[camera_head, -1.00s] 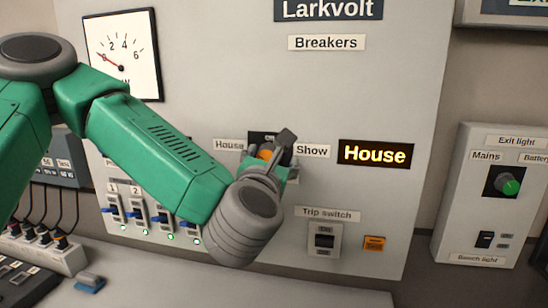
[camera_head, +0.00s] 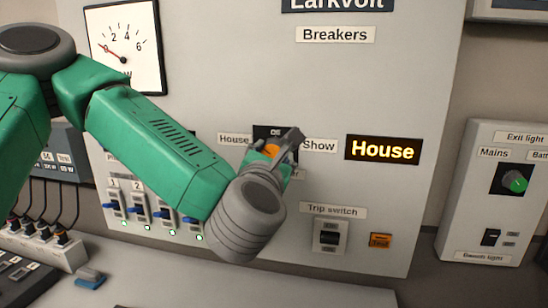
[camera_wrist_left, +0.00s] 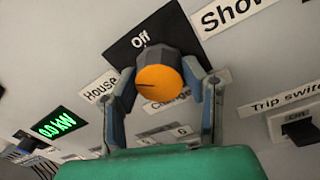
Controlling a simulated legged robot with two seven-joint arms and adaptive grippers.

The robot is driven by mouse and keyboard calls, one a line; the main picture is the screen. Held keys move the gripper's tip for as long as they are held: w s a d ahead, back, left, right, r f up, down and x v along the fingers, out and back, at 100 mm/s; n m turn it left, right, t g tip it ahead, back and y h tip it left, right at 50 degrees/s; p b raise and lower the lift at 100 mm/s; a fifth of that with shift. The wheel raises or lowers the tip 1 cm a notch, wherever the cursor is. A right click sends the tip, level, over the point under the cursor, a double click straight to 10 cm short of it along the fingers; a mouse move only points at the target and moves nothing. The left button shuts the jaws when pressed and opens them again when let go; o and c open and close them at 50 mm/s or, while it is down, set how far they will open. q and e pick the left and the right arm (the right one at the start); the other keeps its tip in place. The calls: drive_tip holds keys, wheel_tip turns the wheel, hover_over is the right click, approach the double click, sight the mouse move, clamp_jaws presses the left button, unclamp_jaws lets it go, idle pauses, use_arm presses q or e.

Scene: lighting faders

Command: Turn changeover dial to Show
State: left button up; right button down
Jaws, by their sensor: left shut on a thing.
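The changeover dial (camera_wrist_left: 160,83) has an orange face with a dark pointer line and sits on a black plate (camera_wrist_left: 140,42) marked Off at the top. In the wrist view the pointer line lies toward the left, on the House side. My left gripper (camera_wrist_left: 167,88) is shut on the dial, a finger on either side. In the head view the left gripper (camera_head: 276,152) covers most of the dial (camera_head: 271,150). The Show label (camera_head: 320,145) is to the right of the dial and the House label (camera_head: 234,139) to the left. My right gripper is in neither view.
A lit sign (camera_head: 383,150) reads House. Below are the trip switch (camera_head: 329,235) and a small orange button (camera_head: 380,240). A row of breakers (camera_head: 150,214) sits under my left forearm. A side box (camera_head: 490,195) with a green dial stands at the right.

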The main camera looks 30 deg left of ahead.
use_arm(q)
drive_tip(key=m+b, duration=0.1)
drive_tip(key=m, duration=0.4)
drive_tip(key=shift+t+b, duration=0.3)
drive_tip(key=shift+b, duration=0.05)
drive_tip(key=m, duration=0.6)
drive_tip(key=shift+f+h+b, duration=0.1)
drive_tip(key=shift+h+b, duration=0.2)
drive_tip(key=shift+b, duration=0.05)
drive_tip(key=m, duration=0.6)
drive_tip(key=shift+f+t+h, duration=0.2)
drive_tip(key=shift+t+h, duration=0.1)
drive_tip(key=shift+s+f+m+h+p, duration=0.15)
drive_tip(key=shift+m+p, duration=0.1)
drive_tip(key=shift+m, duration=0.9)
drive_tip(key=shift+w+f+m+h+p, duration=0.1)
drive_tip(key=shift+m+p, duration=0.1)
drive_tip(key=shift+m, duration=0.9)
drive_tip(key=shift+s+f+m+h+p, duration=0.15)
drive_tip(key=shift+m+p, duration=0.1)
drive_tip(key=shift+m, duration=0.9)
drive_tip(key=shift+r, duration=0.1)
drive_tip(key=o, duration=1.1)
drive_tip(key=shift+w, duration=0.1)
drive_tip(key=shift+w+r, duration=0.1)
